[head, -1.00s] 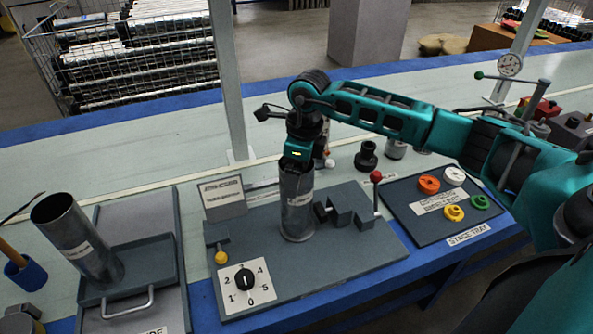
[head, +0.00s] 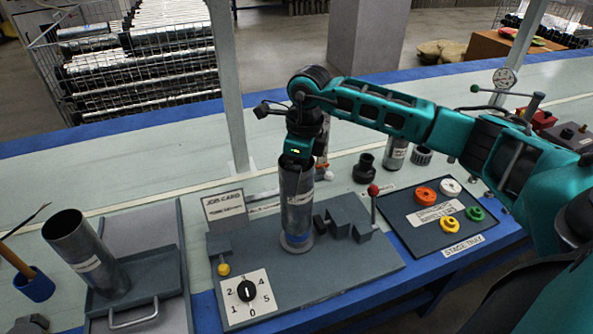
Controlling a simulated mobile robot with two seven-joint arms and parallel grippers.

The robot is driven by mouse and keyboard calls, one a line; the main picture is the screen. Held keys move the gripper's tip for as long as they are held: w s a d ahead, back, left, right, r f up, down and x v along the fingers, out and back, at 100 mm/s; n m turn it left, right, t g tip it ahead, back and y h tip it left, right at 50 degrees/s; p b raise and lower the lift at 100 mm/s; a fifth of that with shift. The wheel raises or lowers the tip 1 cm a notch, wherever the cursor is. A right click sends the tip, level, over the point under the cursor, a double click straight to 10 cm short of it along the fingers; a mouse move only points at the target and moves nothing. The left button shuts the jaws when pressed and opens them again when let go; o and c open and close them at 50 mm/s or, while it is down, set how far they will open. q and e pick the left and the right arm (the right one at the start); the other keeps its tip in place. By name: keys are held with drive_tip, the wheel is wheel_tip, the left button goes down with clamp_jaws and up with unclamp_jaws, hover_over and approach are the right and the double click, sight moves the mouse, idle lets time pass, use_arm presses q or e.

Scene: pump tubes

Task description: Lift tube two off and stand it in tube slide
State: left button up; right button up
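A metal tube (head: 297,205), which I take for tube two, is upright over the grey fixture board (head: 340,270). A pale bluish ring (head: 297,243) shows at its lower end. My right gripper (head: 298,158) is at its top rim, pointing down, and appears shut on it; the fingertips are hidden. Another labelled metal tube (head: 85,255) leans in a grey tray with a handle at the left, apparently the tube slide (head: 155,265). My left gripper is not in view.
The board carries a dial (head: 246,291), a job card (head: 225,207), grey blocks (head: 343,215) and a red-knobbed lever (head: 373,190). A stage tray (head: 415,228) with coloured rings lies right. A blue cup (head: 35,285) stands far left. A post (head: 229,90) rises behind.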

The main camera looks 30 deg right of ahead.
drive_tip(key=shift+r+p, duration=0.45)
drive_tip(key=shift+r, duration=0.45)
wheel_tip(320, 180, up, 12)
drive_tip(key=p, duration=0.5)
drive_tip(key=shift+r, duration=0.25)
idle(0.7)
drive_tip(key=shift+a, duration=0.1)
idle(0.4)
